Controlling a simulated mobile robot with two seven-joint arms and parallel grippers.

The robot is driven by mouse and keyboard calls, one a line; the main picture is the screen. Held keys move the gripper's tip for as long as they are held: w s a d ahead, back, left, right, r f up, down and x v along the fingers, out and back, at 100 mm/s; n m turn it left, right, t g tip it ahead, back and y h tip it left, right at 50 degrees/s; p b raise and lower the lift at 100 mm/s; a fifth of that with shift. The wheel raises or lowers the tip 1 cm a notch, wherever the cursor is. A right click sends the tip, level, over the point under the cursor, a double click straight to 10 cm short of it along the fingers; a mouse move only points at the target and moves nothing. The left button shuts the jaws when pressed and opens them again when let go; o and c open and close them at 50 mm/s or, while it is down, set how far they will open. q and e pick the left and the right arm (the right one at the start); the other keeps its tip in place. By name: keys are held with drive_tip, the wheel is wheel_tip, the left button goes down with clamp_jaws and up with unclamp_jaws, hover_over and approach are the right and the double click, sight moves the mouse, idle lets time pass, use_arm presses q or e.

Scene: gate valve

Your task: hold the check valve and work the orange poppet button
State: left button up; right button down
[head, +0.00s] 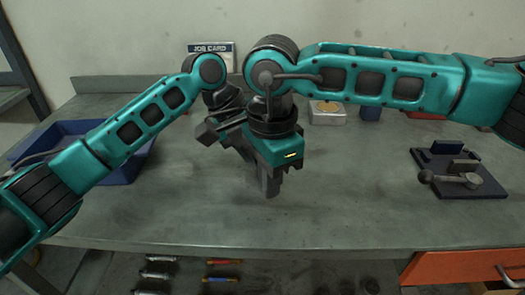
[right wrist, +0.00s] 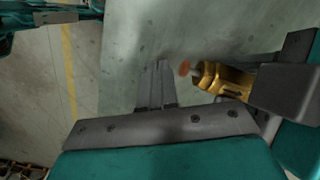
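The check valve (right wrist: 210,76) is a brass body in the right wrist view, with the orange poppet button (right wrist: 184,68) at its left end. My left gripper (right wrist: 285,88) is shut on the valve's right part and holds it sideways. My right gripper (right wrist: 155,85) has its two grey fingers close together, with nothing between them. Its tips are left of the button, with a gap. In the head view my right gripper (head: 270,185) points down over the bench. My left gripper (head: 225,132) is partly behind it, and the valve is hidden there.
A blue tray (head: 130,172) lies on the bench (head: 340,205) at the left. A fixture with a lever (head: 460,178) stands at the right. A metal box (head: 327,114) and a job card (head: 210,49) are at the back. The front middle is clear.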

sight(269, 218)
drive_tip(key=shift+f, duration=0.2)
drive_tip(key=shift+f, duration=1.7)
drive_tip(key=shift+w+d, duration=0.1)
drive_tip(key=shift+w, duration=0.7)
drive_tip(key=shift+s+f, duration=0.15)
drive_tip(key=shift+s, duration=1.6)
drive_tip(key=shift+w+r, duration=0.2)
drive_tip(key=shift+r, duration=3.5)
